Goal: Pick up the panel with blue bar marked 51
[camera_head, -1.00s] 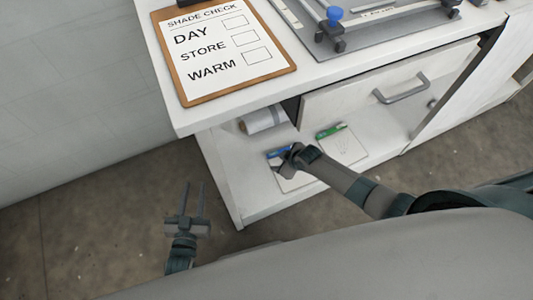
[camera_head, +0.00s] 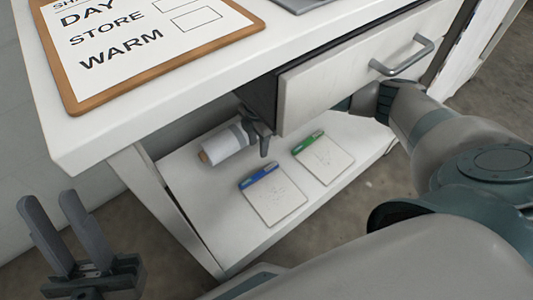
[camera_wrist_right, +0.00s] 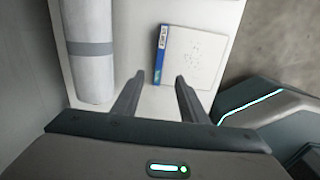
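The panel with a blue bar (camera_head: 278,203) lies flat on the white lower shelf under the table, its blue bar along the far edge; the marking is too small to read. It also shows in the right wrist view (camera_wrist_right: 195,58), just beyond my fingertips, its blue bar at the left. My right gripper (camera_wrist_right: 160,76) is open and empty, apart from the panel; in the head view it (camera_head: 257,137) is partly hidden below the drawer, between the roll and the panels. My left gripper (camera_head: 52,215) is open and empty at the lower left, off the table.
A panel with a green bar (camera_head: 325,160) lies to the right on the shelf (camera_head: 200,192). A white roll with a grey band (camera_head: 225,144) lies left of the panels. The drawer (camera_head: 350,70) and tabletop (camera_head: 130,125) overhang the shelf. A clipboard (camera_head: 150,72) lies on top.

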